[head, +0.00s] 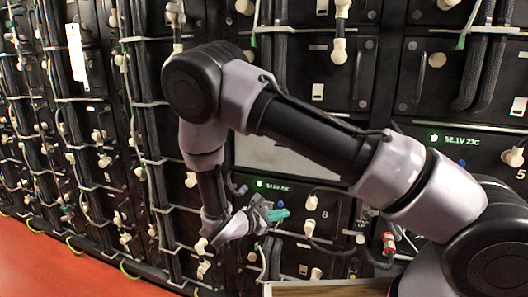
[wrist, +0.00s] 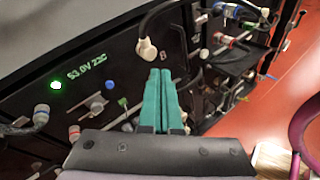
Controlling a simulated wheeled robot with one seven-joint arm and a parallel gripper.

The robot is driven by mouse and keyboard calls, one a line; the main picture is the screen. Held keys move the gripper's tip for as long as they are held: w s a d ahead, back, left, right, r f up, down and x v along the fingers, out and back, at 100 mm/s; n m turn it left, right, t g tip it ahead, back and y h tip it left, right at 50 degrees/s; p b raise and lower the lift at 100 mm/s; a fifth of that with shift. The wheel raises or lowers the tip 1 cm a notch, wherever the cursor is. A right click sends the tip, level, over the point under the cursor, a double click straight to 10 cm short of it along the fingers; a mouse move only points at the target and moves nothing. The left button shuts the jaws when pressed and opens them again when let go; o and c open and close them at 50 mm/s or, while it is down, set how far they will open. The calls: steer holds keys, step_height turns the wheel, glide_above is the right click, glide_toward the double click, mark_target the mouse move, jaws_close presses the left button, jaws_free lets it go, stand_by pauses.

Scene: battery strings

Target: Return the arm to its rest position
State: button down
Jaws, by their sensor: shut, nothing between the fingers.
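My gripper (head: 278,214) is in front of the lower part of the battery rack (head: 336,89). Its teal fingers (wrist: 160,101) are together with nothing between them in the wrist view. My arm is bent, reaching from the lower right up to an elbow and down to the gripper. In the wrist view the fingertips are close to a white cable plug (wrist: 147,50) on a black module face; I cannot tell whether they touch it.
Modules with cables, plugs and green readouts (head: 461,139) fill the rack on all sides. A grey panel (head: 290,155) is behind my arm. A wooden edge (head: 325,288) lies at the bottom. Red floor (head: 50,262) is free at the lower left.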

steer(key=s+d+r+m+g+y, duration=0.25)
steer(key=d+r+m+g, duration=0.35)
steer(key=r, duration=0.4)
steer(key=s+d+r+m+g+y, duration=0.2)
steer(key=d+r+m+g+y, duration=0.15)
steer(key=d+r+m, duration=0.55)
steer(key=s+d+r+m+t+y, duration=0.2)
steer(key=s+r+m, duration=0.3)
steer(key=r, duration=0.5)
steer(key=s+d+r+m+t+y, duration=0.2)
steer(key=s+r+m+t+y, duration=0.3)
steer(key=r, duration=0.5)
steer(key=shift+s+d+m, duration=0.15)
steer(key=shift+s+m, duration=0.45)
steer(key=shift+s, duration=0.5)
stand_by(1.0)
